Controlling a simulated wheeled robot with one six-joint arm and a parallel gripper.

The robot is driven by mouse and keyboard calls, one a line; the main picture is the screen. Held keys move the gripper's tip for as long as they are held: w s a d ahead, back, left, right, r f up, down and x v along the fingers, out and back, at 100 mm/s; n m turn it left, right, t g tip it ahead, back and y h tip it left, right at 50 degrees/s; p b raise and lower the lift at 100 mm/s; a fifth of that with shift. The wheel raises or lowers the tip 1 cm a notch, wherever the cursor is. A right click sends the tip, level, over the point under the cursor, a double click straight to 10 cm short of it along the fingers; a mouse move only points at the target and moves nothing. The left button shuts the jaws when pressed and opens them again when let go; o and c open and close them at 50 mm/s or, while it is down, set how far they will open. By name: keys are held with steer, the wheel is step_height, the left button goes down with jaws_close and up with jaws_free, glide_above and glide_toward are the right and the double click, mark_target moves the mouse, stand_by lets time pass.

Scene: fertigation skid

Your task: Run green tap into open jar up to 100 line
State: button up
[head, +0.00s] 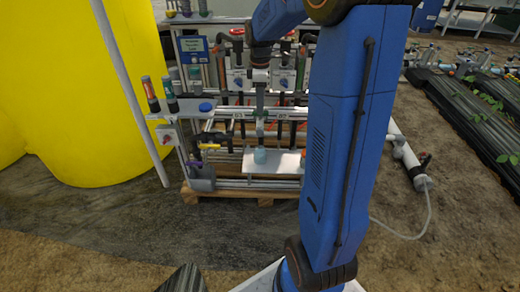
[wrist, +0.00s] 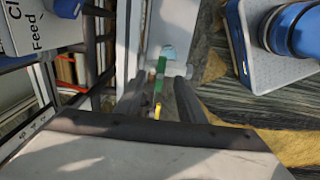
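A jar (head: 260,156) with pale blue in it stands on the white shelf (head: 285,163) at the front of the skid. Its pale blue top also shows in the wrist view (wrist: 168,51). I cannot read its lines or level. A green tap part (wrist: 160,66) shows just in front of the jar in the wrist view, with a small yellow piece (wrist: 157,111) nearer the camera. My gripper (head: 260,128) is above the jar, pointing down. In the wrist view its fingers (wrist: 161,82) stand apart on both sides of the green part; contact is not clear.
A yellow-handled valve (head: 208,146) is left of the shelf. A blue cap (head: 206,107) lies on the upper left ledge. A large yellow tank (head: 75,90) stands at left. An orange-brown item (head: 303,158) is partly hidden by my arm.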

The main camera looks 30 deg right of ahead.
step_height(320, 180, up, 15)
stand_by(0.4)
stand_by(0.6)
